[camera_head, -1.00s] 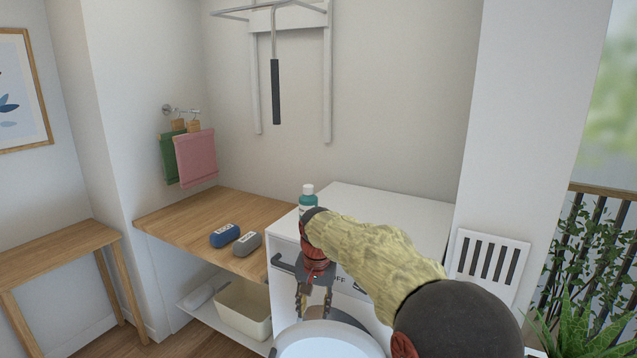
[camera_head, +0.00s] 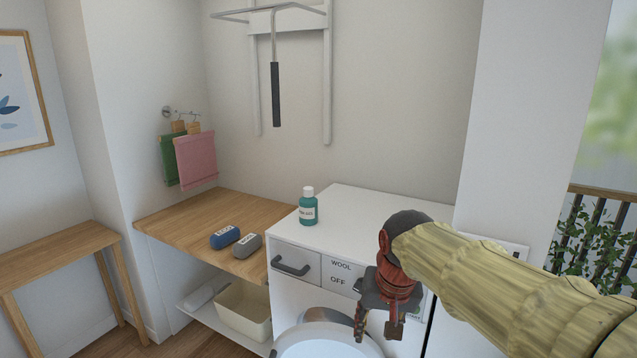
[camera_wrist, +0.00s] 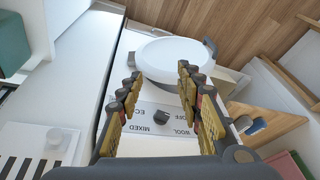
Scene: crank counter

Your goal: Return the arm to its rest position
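My gripper (camera_head: 377,322) points down in front of the white machine (camera_head: 370,207), right of the drawer handle (camera_head: 292,267). Its two fingers stand apart with nothing between them; the wrist view also shows my gripper (camera_wrist: 158,74) open and empty. The sleeved arm reaches in from the right edge and covers part of the machine's right side. The wrist view shows the control panel with a dark dial (camera_wrist: 161,116) and the round white door (camera_wrist: 172,58). In the head view the gripper hides part of the panel.
A teal bottle (camera_head: 308,209) stands on the machine. Blue (camera_head: 225,237) and grey (camera_head: 247,245) rolls lie on the wooden counter (camera_head: 190,220). A cream bin (camera_head: 243,312) sits below. A crank rod with dark grip (camera_head: 275,95) hangs from the wall rack.

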